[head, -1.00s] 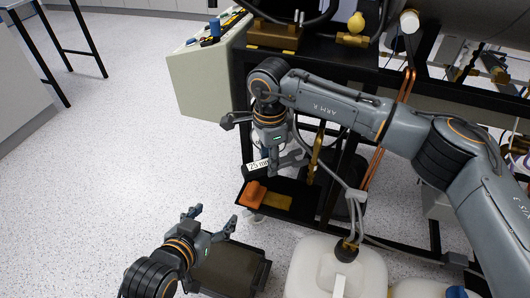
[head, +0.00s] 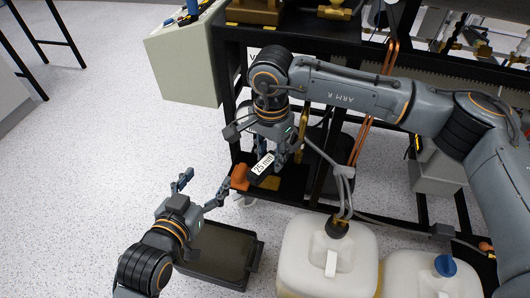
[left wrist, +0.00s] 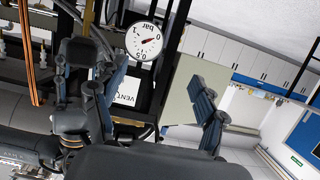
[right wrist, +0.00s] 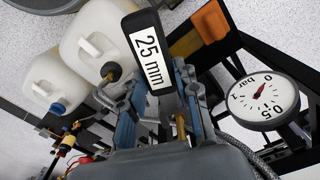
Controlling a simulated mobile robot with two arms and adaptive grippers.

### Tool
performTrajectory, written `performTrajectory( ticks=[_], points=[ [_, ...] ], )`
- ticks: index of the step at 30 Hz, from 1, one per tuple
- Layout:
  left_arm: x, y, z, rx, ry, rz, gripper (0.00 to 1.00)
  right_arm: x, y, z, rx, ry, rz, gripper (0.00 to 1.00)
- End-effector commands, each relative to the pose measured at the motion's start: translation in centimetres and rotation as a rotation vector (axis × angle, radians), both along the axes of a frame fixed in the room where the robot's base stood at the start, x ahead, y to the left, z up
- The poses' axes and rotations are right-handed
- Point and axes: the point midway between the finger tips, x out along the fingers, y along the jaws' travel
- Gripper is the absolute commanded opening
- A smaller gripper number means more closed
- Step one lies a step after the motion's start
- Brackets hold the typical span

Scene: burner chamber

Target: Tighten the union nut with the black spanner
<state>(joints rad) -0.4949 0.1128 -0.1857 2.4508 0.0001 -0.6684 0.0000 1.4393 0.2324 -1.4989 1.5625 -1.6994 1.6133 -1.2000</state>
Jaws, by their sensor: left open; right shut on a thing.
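The black spanner shows its white "25 mm" label in the head view (head: 262,166) and large in the right wrist view (right wrist: 148,50). My right gripper (right wrist: 160,105) is shut on it and holds it raised in front of the black rig frame. A vertical brass fitting (head: 302,125) stands just right of the right gripper in the head view; I cannot tell whether the union nut is on it. The spanner's jaw end is not clear in any view. My left gripper (head: 203,187) is open and empty, left of and below the spanner; its spread fingers fill the left wrist view (left wrist: 145,100).
A pressure gauge (right wrist: 264,101) on the rig also shows in the left wrist view (left wrist: 144,41). A shelf with an orange block (head: 239,177) is below the spanner. A dark tray (head: 217,278) and white canisters (head: 305,265) stand on the floor.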

Motion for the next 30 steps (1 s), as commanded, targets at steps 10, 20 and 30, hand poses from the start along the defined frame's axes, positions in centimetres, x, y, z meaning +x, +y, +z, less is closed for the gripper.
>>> performTrajectory(
  ticks=[10,20,30],
  points=[
    [1.2,-0.9,3.7,-0.054,-0.215,-0.015,0.72,-1.3,-2.3,-0.1,0.001,-0.001,0.194,0.00],
    [1.4,-1.3,5.9,-0.082,-0.325,-0.021,0.72,-1.9,-3.2,0.1,0.001,-0.001,0.281,0.00],
    [1.4,-1.3,5.9,-0.081,-0.323,-0.021,0.72,-1.9,-3.2,0.1,0.001,0.000,0.280,0.00]
  ],
)
